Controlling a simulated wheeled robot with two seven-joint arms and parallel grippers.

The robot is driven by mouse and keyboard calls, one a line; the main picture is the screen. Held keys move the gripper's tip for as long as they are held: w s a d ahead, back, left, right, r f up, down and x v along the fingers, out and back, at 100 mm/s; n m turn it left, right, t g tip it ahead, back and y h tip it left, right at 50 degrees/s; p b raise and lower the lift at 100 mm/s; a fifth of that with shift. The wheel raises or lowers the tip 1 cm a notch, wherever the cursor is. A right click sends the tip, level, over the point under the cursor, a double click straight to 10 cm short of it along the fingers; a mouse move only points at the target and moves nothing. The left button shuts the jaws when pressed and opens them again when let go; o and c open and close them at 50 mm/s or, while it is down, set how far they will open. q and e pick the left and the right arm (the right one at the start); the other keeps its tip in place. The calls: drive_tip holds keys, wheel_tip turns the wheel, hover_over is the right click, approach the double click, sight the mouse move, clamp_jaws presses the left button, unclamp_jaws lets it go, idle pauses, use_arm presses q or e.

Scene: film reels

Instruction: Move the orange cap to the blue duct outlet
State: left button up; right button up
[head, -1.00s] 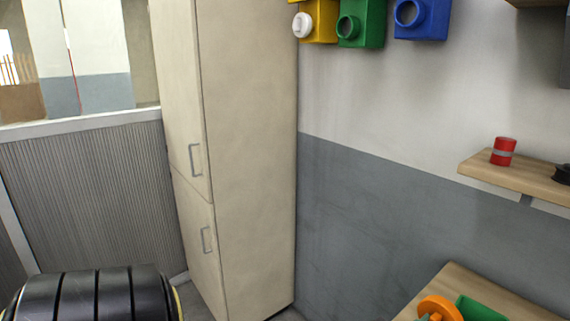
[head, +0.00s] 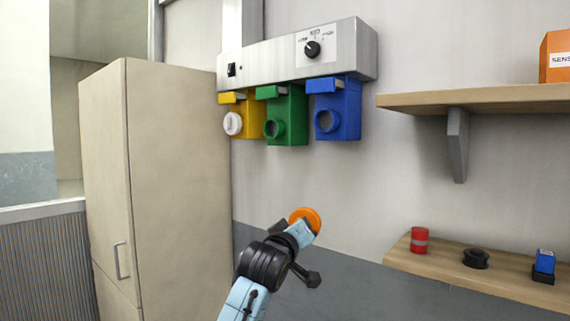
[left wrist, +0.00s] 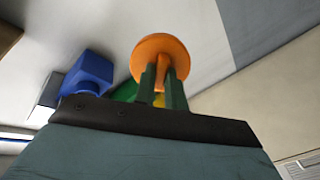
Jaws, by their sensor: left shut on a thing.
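The orange cap (head: 310,214) is a round disc held at the tip of my left gripper (head: 302,230), below the row of duct outlets. In the left wrist view the cap (left wrist: 160,55) sits between the two dark green fingers (left wrist: 161,85), which are shut on its stem. The blue duct outlet (head: 345,100) is the rightmost of three on the wall, and its round opening is uncovered. It also shows in the left wrist view (left wrist: 92,70). The cap is apart from the outlet, lower and slightly left in the head view. My right gripper is not in view.
A green outlet (head: 291,108) with an open mouth and a yellow outlet with a white cap (head: 232,123) hang left of the blue one, under a grey control box (head: 270,62). Shelves (head: 480,275) stand right, holding a red can (head: 419,240). A cabinet (head: 165,170) stands left.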

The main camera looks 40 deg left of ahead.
use_arm(q)
wheel_tip(320, 180, up, 11)
drive_tip(key=a+n+h+p, duration=0.1)
drive_tip(key=a+h, duration=0.1)
drive_tip(key=h+p, duration=0.2)
drive_tip(key=h, duration=0.2)
approach(323, 119)
drive_tip(key=shift+w+d+f+t+p, duration=0.15)
drive_tip(key=shift+w+p, duration=0.5)
drive_tip(key=shift+p, duration=0.35)
drive_tip(key=shift+w+f+t+p, duration=0.1)
drive_tip(key=shift+w+p, duration=0.55)
drive_tip(key=shift+p, duration=0.35)
drive_tip(key=shift+w+d+f+t+p, duration=0.15)
drive_tip(key=shift+w+p, duration=0.45)
drive_tip(key=shift+p, duration=0.4)
drive_tip(key=shift+w, duration=0.15)
drive_tip(key=shift+w+r+p, duration=0.1)
drive_tip(key=shift+w+p, duration=1)
drive_tip(key=shift+p, duration=0.2)
